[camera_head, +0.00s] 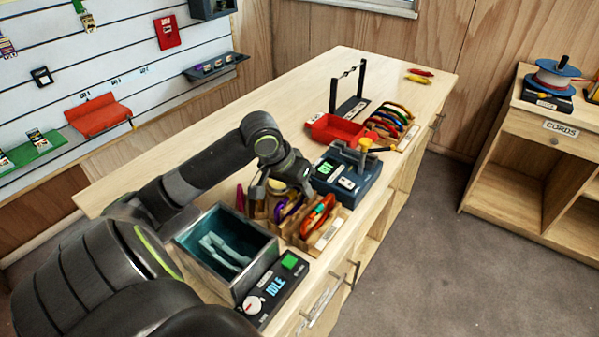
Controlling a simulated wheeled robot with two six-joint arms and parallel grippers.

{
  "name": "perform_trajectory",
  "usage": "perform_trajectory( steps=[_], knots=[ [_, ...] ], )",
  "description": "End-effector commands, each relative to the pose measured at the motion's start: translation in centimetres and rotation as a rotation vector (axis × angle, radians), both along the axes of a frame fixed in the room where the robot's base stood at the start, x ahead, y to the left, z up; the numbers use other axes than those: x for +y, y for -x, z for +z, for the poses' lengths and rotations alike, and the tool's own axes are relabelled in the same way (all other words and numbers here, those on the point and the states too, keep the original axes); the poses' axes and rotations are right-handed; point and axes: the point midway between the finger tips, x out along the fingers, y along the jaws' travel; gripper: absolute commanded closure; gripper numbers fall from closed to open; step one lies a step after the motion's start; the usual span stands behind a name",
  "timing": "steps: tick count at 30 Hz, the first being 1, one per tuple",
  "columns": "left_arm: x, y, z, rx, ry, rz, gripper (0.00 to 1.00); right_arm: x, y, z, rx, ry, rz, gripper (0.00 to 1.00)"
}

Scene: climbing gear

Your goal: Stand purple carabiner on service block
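A purple carabiner (291,207) stands in a wooden rack (297,241) near the front of the bench, beside orange-red and other coloured ones. My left gripper (279,188) reaches over the back of this rack, pointing down close to the purple carabiner. Its fingers are small and dark here, so I cannot tell whether they touch or hold anything. A blue-grey block-like device (361,189) with a green display stands just behind the rack to the right; I cannot tell for sure that it is the service block. My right gripper is not in view.
A teal-lined open bin (258,273) and a panel reading IDLE (275,289) stand at the bench's near end. Behind the device are a red tray (333,128), a row of coloured carabiners (392,122) and a dark frame (362,85). The bench's far left is clear.

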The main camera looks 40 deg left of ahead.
Motion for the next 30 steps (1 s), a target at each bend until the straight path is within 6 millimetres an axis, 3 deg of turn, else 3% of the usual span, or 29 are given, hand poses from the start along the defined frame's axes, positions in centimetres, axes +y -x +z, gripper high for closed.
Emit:
perform_trajectory(
  steps=[14,30],
  knots=[
    [0.2,0.2,0.6,-0.002,-0.003,-0.002,0.66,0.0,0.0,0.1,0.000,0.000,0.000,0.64],
    [1.2,3.0,6.9,0.000,-0.007,0.000,0.66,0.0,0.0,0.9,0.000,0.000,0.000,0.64]
  ],
)
